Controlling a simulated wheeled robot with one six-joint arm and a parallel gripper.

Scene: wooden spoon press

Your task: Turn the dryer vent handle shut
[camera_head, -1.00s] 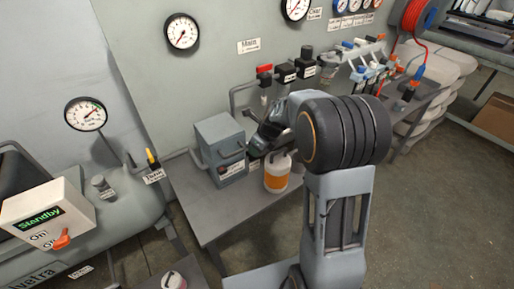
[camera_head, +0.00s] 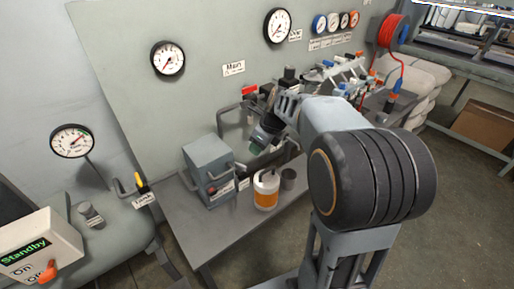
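A grey box (camera_head: 208,165) with bar handles stands on the grey bench, left of my gripper. It may be the dryer; its labels are too small to read. A small red part (camera_head: 212,190) shows low on its front, beside a white label; I cannot tell whether it is the vent handle. My gripper (camera_head: 262,140) is above and behind the white and orange jar, to the right of the box and apart from it. Its fingers are small and partly hidden by the wrist, so I cannot tell whether they are open. I see nothing held in it.
The white and orange jar (camera_head: 266,190) and a dark cup (camera_head: 288,179) stand on the bench (camera_head: 215,225). Pipes and a red valve handle (camera_head: 249,90) are behind my gripper. A yellow-handled valve (camera_head: 141,180) and a Standby control box (camera_head: 38,245) are at left. The bench front is clear.

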